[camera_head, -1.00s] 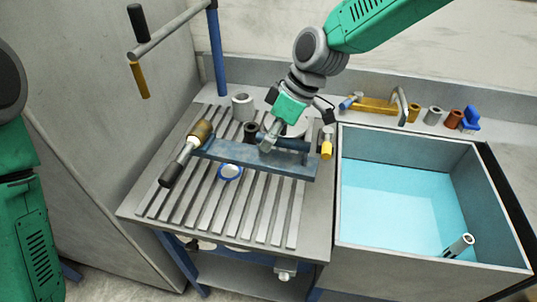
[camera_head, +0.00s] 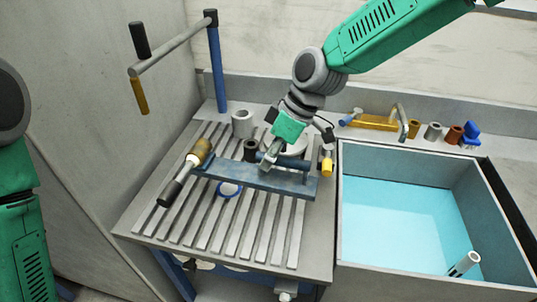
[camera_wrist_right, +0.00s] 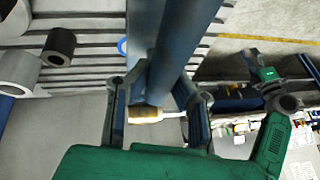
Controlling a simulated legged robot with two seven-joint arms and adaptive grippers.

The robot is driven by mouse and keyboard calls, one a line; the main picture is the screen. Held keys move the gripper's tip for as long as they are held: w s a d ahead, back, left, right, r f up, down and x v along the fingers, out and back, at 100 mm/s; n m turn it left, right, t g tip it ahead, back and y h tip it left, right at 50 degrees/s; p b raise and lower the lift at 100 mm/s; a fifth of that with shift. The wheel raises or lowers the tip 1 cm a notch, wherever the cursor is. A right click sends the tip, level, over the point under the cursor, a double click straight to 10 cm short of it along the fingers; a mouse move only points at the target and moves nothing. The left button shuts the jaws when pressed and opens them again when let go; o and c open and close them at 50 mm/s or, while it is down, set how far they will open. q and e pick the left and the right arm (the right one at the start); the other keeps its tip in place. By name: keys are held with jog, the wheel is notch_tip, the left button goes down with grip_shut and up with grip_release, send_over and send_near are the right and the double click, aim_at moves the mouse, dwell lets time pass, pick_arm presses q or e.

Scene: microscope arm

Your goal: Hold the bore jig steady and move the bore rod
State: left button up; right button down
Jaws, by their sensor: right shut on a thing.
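A blue jig with a long flat plate (camera_head: 245,179) lies across the slatted table top; I take it as the bore jig. A blue round bar runs along its right part, and I cannot tell whether it is the bore rod. My right gripper (camera_head: 268,163) reaches down onto the jig from above. In the right wrist view the blue round bar (camera_wrist_right: 185,45) and the plate edge (camera_wrist_right: 139,30) pass between the fingers of my right gripper (camera_wrist_right: 158,98), which is shut on the jig. My left arm shows at the left edge; its gripper is out of view.
A tool with a brown head and dark handle (camera_head: 186,172) lies at the jig's left end. A blue-rimmed disc (camera_head: 230,189) and grey cylinder (camera_head: 242,123) are on the slats. A yellow-ended piece (camera_head: 327,163) stands at right. A water-filled basin (camera_head: 400,215) adjoins the table.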

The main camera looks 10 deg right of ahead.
aim_at(273, 176)
pick_arm(q)
jog(key=shift+f+b, duration=1.65)
jog(key=shift+f, duration=0.1)
pick_arm(e)
jog(key=shift+f, duration=3.35)
pick_arm(q)
jog(key=shift+f, duration=0.2)
pick_arm(e)
jog(key=shift+f, duration=0.55)
pick_arm(q)
jog(key=shift+o, duration=0.7)
